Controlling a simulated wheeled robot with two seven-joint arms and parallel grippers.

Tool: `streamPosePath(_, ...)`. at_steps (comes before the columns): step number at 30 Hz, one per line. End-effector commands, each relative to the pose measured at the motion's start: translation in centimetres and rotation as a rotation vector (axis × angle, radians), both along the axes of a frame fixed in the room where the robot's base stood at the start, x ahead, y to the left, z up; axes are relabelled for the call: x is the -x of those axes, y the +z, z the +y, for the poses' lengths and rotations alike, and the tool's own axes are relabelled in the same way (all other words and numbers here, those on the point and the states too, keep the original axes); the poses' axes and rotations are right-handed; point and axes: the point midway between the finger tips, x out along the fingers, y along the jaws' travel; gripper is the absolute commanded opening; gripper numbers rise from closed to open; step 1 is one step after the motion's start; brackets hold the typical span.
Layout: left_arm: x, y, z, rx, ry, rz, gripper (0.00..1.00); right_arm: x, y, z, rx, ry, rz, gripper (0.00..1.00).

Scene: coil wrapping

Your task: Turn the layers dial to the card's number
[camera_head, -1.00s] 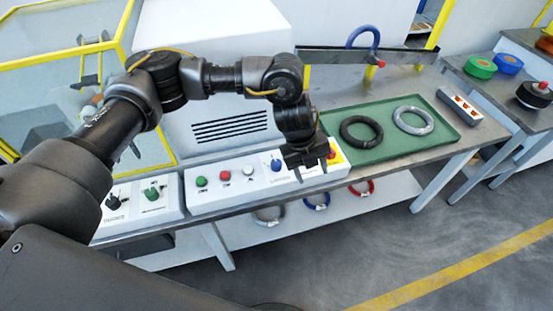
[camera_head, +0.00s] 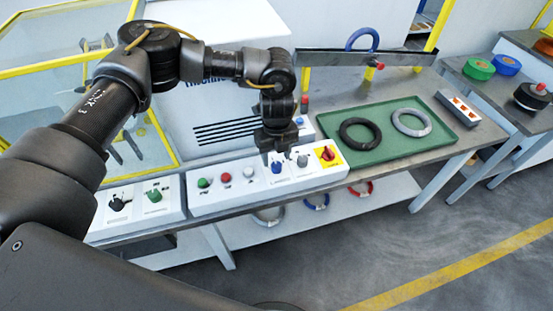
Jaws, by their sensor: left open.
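The layers dial (camera_head: 277,168) is a blue knob on the white control panel (camera_head: 235,196), with its label just below it. My left gripper (camera_head: 278,158) is open and points down, directly over the blue knob. Its fingertips are close to the knob; I cannot tell whether they touch it. The dial's scale and setting are too small to read. I cannot make out a card with a number. My right gripper is not in view.
A grey knob (camera_head: 302,161) and a red-on-yellow switch (camera_head: 327,154) sit right of the dial. Green, red and white buttons (camera_head: 226,177) lie left. A green tray (camera_head: 385,157) holds a black and a grey coil.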

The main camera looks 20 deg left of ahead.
Motion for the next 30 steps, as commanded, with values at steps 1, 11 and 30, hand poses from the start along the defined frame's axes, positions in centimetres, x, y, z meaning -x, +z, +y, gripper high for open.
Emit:
streamPosePath(1,0.1,-0.7,0.0,-0.002,0.001,0.003,0.52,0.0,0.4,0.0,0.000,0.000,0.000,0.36)
streamPosePath(11,0.0,-3.3,0.0,0.001,-0.001,-0.001,0.52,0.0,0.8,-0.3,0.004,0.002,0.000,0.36)
streamPosePath(30,0.0,-3.4,0.0,0.001,-0.001,-0.001,0.07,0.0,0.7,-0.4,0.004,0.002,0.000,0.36)
